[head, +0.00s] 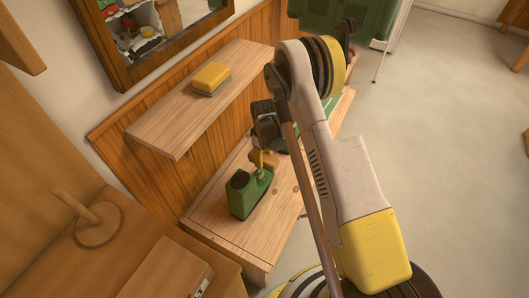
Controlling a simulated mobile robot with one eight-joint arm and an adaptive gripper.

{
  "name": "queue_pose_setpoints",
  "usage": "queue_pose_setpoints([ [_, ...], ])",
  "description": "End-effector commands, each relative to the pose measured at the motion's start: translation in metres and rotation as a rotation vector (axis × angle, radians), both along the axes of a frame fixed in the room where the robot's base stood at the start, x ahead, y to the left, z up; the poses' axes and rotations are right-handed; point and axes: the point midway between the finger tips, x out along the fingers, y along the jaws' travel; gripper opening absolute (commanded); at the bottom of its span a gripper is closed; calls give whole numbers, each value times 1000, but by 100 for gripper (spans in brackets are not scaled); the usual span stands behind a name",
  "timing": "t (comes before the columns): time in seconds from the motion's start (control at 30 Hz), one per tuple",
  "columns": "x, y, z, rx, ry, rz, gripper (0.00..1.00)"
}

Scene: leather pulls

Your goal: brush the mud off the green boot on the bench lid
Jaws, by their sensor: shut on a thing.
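The green boot (240,200) stands on the light wooden bench lid (212,216), its dark opening facing up. I cannot make out mud on it at this size. My gripper (261,145) is dark and points down just behind the boot's toe. It is shut on a small brown wooden thing that looks like a brush (266,160). The brush is close above or against the toe end of the boot; I cannot tell whether they touch. My arm hides the right part of the bench.
A wooden shelf (165,122) sticks out above the bench, with a yellow sponge-like block (211,77) on it. A framed mirror (150,35) hangs above. A wooden cabinet with a round-based peg (98,225) is at lower left. Open floor (450,130) lies to the right.

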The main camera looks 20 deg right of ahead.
Motion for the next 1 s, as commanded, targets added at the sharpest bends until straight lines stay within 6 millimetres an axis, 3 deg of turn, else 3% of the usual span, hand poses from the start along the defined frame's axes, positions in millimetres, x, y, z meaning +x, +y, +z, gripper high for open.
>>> queue_pose_setpoints([
  [0.63,1,0,-52,0,0,15,8],
  [1.0,1,0,-56,0,0,15,8],
])
